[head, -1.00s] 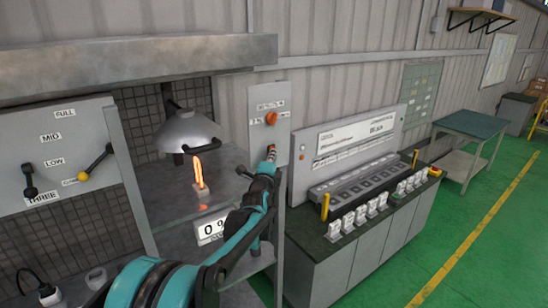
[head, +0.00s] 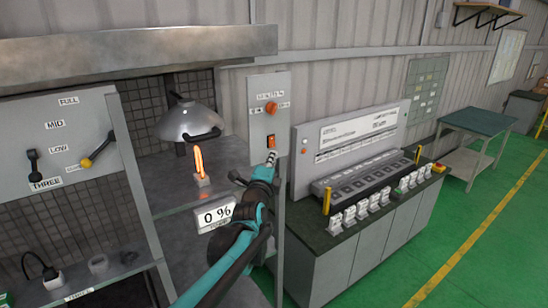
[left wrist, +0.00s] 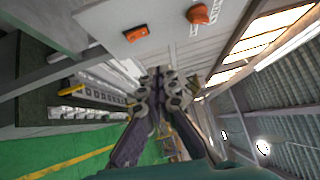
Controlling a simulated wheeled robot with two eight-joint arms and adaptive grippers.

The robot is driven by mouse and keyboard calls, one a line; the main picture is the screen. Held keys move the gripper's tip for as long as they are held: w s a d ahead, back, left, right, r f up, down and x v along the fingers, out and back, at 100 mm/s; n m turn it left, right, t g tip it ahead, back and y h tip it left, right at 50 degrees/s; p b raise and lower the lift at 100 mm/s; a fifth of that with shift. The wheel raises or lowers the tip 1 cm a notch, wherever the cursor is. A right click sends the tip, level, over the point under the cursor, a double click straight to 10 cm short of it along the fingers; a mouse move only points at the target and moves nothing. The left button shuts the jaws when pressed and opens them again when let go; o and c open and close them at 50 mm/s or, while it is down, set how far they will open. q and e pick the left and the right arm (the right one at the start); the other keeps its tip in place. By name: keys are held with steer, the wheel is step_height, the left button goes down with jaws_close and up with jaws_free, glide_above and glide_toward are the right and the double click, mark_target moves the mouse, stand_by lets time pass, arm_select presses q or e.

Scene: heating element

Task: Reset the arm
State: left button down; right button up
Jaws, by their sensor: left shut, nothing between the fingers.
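My left gripper (head: 271,160) is shut and empty, in front of the narrow grey switch panel just below its orange rocker switch (head: 271,141). I cannot tell whether it touches the panel. An orange-red knob (head: 271,108) sits higher on that panel. In the left wrist view my gripper (left wrist: 158,74) has its fingers together, with the switch (left wrist: 136,34) and the knob (left wrist: 204,13) above it. A glowing orange element (head: 198,161) stands upright under a metal dome (head: 188,122). A display (head: 216,215) below reads 0 %. My right gripper is out of view.
A lever panel (head: 70,110) is at left. A dark-topped cabinet (head: 350,222) with a row of white-topped blocks (head: 362,214) stands right of the switch panel. A green-topped table (head: 480,122) is farther back. Green floor (head: 450,240) lies open at right.

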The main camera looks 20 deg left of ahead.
arm_select(q)
steer(key=s+d+f+n+g+b, duration=0.2)
steer(key=s+f+b, duration=0.7)
steer(key=f, duration=0.9)
steer(key=s+d+f+n+g+h+b, duration=0.1)
steer(key=s+d+f+n+g+b, duration=0.1)
steer(key=s+f+n+g+b, duration=0.3)
steer(key=s+d+f+n+g+h+b, duration=0.1)
steer(key=s+f+n+g+b, duration=0.3)
steer(key=f, duration=2.7)
steer(key=s+d+n+b, duration=0.1)
steer(key=s+n+b, duration=0.5)
steer(key=s+b, duration=0.5)
steer(key=shift+s+d+n+g, duration=0.3)
steer(key=shift+s+d, duration=0.1)
steer(key=shift+s, duration=3)
